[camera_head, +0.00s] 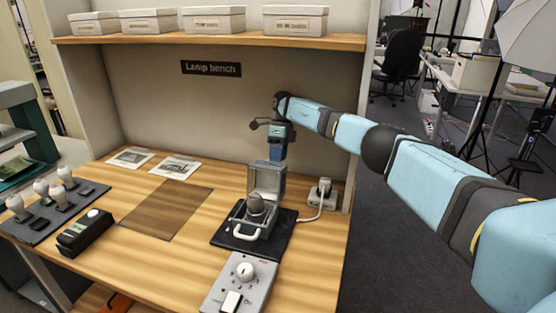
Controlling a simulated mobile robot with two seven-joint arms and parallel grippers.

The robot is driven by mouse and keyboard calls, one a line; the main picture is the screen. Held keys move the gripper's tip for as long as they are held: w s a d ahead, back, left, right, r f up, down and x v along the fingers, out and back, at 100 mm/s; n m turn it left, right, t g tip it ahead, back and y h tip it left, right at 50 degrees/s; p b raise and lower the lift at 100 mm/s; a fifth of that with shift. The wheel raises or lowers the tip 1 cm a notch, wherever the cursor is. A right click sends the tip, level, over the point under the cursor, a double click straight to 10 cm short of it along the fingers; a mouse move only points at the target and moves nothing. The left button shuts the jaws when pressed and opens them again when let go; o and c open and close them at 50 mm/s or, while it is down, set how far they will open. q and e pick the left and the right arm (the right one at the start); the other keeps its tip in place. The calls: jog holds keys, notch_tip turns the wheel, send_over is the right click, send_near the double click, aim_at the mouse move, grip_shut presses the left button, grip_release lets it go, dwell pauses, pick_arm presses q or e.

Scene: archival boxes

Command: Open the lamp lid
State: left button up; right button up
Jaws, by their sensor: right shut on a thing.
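A lamp fixture stands on a black base plate (226,237) on the wooden bench. A rounded dark grey lamp part (256,204) sits in it, with a pale handle (243,230) at its front. The lamp lid (267,180), a grey box-like cover, stands raised behind the lamp, its hollow side facing the front. My right gripper (271,158) comes down from above and is shut on the top edge of the lid. The fingertips are small and partly hidden. My left gripper is out of view.
A grey control box (241,280) with a white knob lies in front of the fixture. A socket block (321,194) with a white plug is to its right. Left are a bulb tray (40,231) and a black device (85,233). The middle mat (166,210) is clear.

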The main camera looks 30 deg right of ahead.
jog(key=v, duration=0.6)
jog(key=shift+s+r, duration=0.1)
dwell(0.3)
